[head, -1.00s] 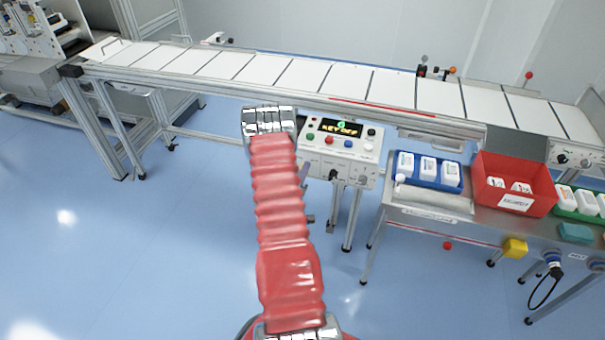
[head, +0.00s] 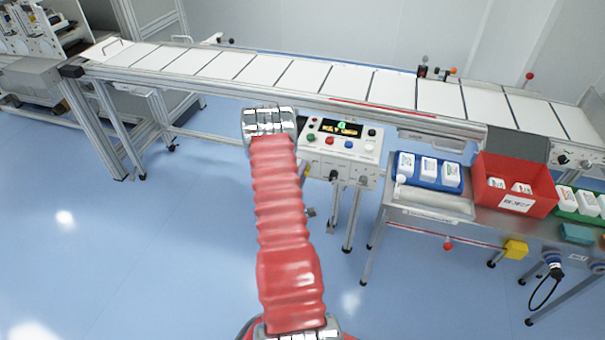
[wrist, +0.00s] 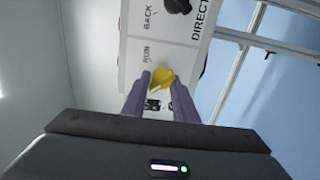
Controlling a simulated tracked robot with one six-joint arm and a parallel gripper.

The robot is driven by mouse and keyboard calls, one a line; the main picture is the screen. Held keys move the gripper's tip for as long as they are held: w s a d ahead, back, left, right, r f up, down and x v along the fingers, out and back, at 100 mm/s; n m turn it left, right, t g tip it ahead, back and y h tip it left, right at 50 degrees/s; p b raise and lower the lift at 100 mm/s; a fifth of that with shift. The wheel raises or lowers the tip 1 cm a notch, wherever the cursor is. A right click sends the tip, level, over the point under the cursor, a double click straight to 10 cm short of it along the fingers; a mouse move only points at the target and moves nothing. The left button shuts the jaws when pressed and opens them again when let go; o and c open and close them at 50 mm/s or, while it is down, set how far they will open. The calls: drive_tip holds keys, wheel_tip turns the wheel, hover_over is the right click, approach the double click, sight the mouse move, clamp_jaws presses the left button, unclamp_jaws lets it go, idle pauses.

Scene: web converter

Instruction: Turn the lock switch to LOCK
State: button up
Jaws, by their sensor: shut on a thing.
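In the wrist view, a yellow switch knob (wrist: 161,78) sits on the white panel beside the label RUN. My gripper (wrist: 159,84) has one grey-purple finger on each side of it, and the jaws are shut on it. The finger tips touch the knob's sides. No LOCK wording is readable, so I cannot tell which position the knob points to. In the head view, the white control box (head: 366,152) stands beyond my red arm. A small yellow spot shows at its left side; the gripper itself is mostly hidden there.
A black knob (wrist: 177,5) sits near the labels BACK and DIRECT. The box has a dark display (head: 341,128) and several coloured buttons. The conveyor (head: 300,78) runs behind it. A steel table (head: 425,212) with bottles and a red bin (head: 535,183) stands to the right.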

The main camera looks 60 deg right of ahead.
drive_tip(key=shift+a+f, duration=0.1)
drive_tip(key=shift+f, duration=0.05)
drive_tip(key=o, duration=1)
drive_tip(key=s+a, duration=0.2)
drive_tip(key=a, duration=1.1)
drive_tip(key=shift+a, duration=0.3)
drive_tip(key=shift+s, duration=0.1)
